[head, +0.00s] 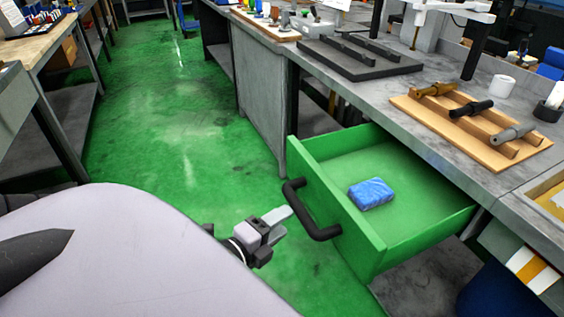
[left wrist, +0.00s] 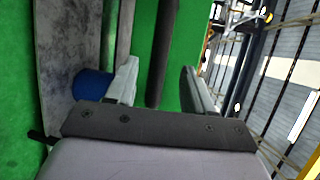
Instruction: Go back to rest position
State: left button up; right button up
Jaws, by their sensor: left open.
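My left gripper (head: 276,222) is open and empty, just left of the green drawer's black handle (head: 312,212). Its two fingers stand apart in the left wrist view (left wrist: 160,82), with a dark bar, apparently the handle, showing beyond the gap between them. I see no contact with the handle in the head view. The green drawer (head: 345,222) is pulled out from under the workbench. A blue packet (head: 371,193) lies inside it. My right gripper is not in view.
The workbench (head: 440,142) runs along the right, with a wooden rack (head: 484,140) of tools and a dark tray (head: 358,60). A blue bin (head: 492,294) stands below the bench. A second bench (head: 40,50) stands at left. Green floor (head: 160,125) between them is clear.

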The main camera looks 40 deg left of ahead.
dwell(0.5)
pick_arm(q)
jog(key=s+d+f+n+g+h+p, duration=0.2)
jog(key=s+d+f+n+g+p, duration=0.3)
jog(key=n, duration=1.1)
jog(key=s+d+f, duration=0.2)
jog(key=d+f, duration=0.2)
jog(key=d, duration=0.2)
jog(key=shift+s+n+g+p, duration=0.2)
jog(key=shift+n+g+p, duration=0.1)
jog(key=shift+p, duration=0.05)
